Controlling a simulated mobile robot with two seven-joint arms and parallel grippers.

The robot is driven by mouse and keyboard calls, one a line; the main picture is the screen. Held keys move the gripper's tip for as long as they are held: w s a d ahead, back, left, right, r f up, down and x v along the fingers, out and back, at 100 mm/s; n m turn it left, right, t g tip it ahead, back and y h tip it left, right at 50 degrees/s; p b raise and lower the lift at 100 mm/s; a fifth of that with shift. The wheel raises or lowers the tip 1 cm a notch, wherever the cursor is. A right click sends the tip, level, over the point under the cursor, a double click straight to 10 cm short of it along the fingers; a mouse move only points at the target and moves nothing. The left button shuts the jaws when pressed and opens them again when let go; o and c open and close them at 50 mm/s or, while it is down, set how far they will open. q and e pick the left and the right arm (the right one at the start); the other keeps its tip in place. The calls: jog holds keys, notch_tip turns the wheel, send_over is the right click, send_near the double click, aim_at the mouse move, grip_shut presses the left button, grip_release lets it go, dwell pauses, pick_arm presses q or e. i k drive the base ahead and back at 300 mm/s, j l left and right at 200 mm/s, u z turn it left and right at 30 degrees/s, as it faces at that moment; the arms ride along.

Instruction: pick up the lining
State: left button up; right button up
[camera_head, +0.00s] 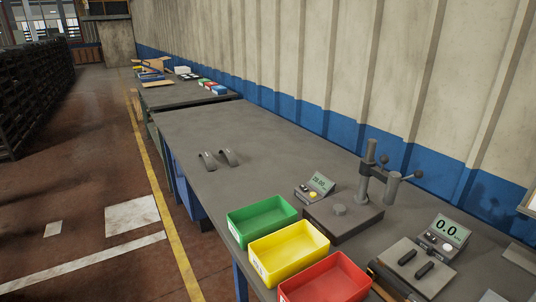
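Two small curved grey pieces lie close together on the grey workbench (290,160). The left one (208,161) looks darker. The right one (229,156) looks lighter, with a pale edge. They look like brake linings or shoes; I cannot tell which from this distance. They lie apart from each other, with bare bench around them. Neither of my grippers shows in the head view.
Green (235,228), yellow (257,266) and red (300,293) bins line the bench's front edge. Behind them stand a press-like fixture (340,218) and a small display (320,184). A device reading 0.0 (446,229) is at right. The bench's far half is clear.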

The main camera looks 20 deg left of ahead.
aim_at(210, 164)
jog(key=i+j+z, duration=0.15)
jog(key=j+z, duration=1)
jog(key=j, duration=0.15)
jog(key=j+z, duration=0.4)
